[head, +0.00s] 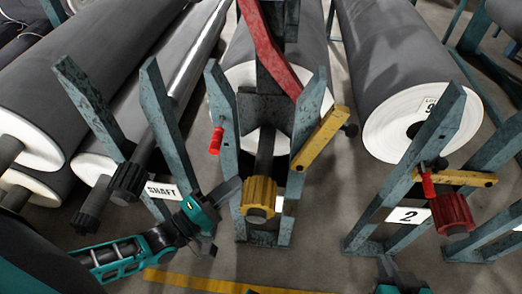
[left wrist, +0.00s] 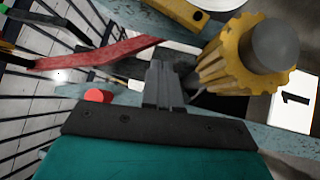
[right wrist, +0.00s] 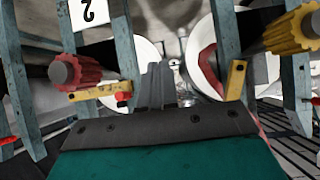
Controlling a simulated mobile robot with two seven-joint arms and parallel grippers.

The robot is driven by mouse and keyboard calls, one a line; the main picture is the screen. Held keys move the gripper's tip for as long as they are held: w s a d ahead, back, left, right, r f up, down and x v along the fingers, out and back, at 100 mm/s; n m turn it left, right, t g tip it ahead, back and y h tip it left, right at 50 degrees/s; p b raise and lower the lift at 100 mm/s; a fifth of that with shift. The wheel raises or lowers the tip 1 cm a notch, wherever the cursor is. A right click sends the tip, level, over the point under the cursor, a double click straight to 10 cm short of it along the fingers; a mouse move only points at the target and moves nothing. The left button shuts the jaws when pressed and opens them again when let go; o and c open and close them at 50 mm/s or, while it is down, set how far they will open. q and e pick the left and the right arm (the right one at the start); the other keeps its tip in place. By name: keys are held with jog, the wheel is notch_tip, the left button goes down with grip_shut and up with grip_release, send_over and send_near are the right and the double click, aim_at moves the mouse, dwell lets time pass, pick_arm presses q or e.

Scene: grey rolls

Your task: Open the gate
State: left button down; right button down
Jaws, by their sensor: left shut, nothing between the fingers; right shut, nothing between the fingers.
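The frame numbered 2 (head: 410,215) has a yellow bar (head: 458,178) lying nearly level across it, with a red handle (head: 428,183) at its left end. The bar also shows in the right wrist view (right wrist: 95,92). The middle frame has a yellow bar (head: 320,138) slanting up to the right and a red handle (head: 216,140) on its left post. Which part is the gate is not labelled. My left gripper (head: 229,190) is shut and empty, close to the middle frame's left post. My right gripper (head: 387,264) is shut and empty, low in front of frame 2.
A shaft with a yellow toothed end (head: 258,195) rests in the middle frame. A red toothed end (head: 452,212) sticks out at frame 2. Large grey rolls (head: 395,60) lie behind. A red slanting bar (head: 268,45) crosses the middle. Floor between the two frames is open.

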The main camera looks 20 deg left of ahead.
pick_arm(q)
jog(key=w+d+r+n+t, duration=0.1)
jog(key=w+d+r+n, duration=0.2)
jog(key=w, duration=0.7)
jog(key=shift+d+r+h+b, duration=0.3)
jog(key=shift+d+r+h, duration=0.15)
jog(key=shift+r, duration=0.45)
pick_arm(e)
jog(key=shift+w+a+f, duration=0.15)
jog(key=shift+w+a, duration=0.1)
jog(key=shift+a, duration=0.4)
